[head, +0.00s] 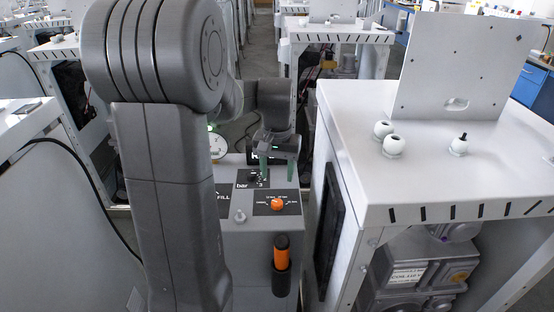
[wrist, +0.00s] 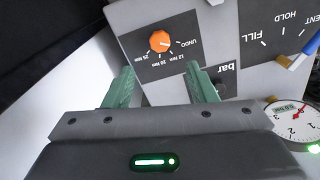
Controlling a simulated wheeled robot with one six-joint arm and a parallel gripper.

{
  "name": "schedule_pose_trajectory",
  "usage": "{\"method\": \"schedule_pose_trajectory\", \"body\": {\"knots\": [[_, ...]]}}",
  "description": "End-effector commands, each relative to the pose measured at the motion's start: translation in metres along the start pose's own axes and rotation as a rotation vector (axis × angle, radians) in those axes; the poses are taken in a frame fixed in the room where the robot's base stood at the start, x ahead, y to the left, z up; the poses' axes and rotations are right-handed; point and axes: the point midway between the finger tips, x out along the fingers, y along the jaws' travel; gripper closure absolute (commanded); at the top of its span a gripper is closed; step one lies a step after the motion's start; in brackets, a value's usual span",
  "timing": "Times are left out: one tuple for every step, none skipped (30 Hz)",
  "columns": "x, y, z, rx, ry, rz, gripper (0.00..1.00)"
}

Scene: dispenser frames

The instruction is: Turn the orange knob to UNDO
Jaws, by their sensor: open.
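The orange knob (head: 278,204) sits on a dark label plate on top of the grey dispenser box. In the wrist view the orange knob (wrist: 160,41) is ahead of the fingers, roughly centred between them. The plate (wrist: 145,62) reads UNDO, 12 Nm, 20 Nm and 25 Nm around the knob. A pale mark on the knob faces the right side, but which label it meets is too small to tell. My gripper (head: 277,167) has green fingers and is open and empty. In the wrist view my gripper (wrist: 162,82) is apart from the knob.
A bar dial (head: 252,179), a FILL selector (wrist: 281,30) and a round gauge (wrist: 288,118) are beside the knob plate. An orange-and-black handle (head: 281,262) is on the box front. A white cabinet (head: 350,150) stands close on the right.

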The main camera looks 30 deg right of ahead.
Motion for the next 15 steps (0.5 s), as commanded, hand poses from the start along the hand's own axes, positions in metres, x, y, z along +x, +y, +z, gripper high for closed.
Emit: {"method": "schedule_pose_trajectory", "body": {"knots": [[-0.011,0.0,-0.001,0.0,0.004,0.0,0.48],[-0.015,0.0,0.0,0.0,0.003,0.0,0.48],[-0.021,0.0,-0.001,0.0,0.002,0.0,0.48],[-0.024,0.0,-0.001,0.0,0.003,0.0,0.48],[-0.028,0.0,-0.001,0.0,0.002,0.0,0.48],[-0.031,0.0,0.0,0.0,0.002,0.0,0.48],[-0.033,0.0,0.0,0.0,0.002,0.0,0.48],[-0.035,0.0,0.0,0.0,0.001,0.0,0.48],[-0.036,0.0,0.0,0.0,0.0,0.0,0.48],[-0.037,0.0,0.0,0.0,0.0,0.0,0.48],[-0.038,0.0,0.0,0.0,0.0,0.0,0.48],[-0.038,0.0,0.0,0.0,-0.001,0.0,0.48],[-0.038,0.0,0.0,0.0,-0.001,0.0,0.48],[-0.038,0.0,0.0,0.0,-0.001,0.0,0.48],[-0.038,0.0,0.0,0.0,-0.001,0.0,0.48]]}}
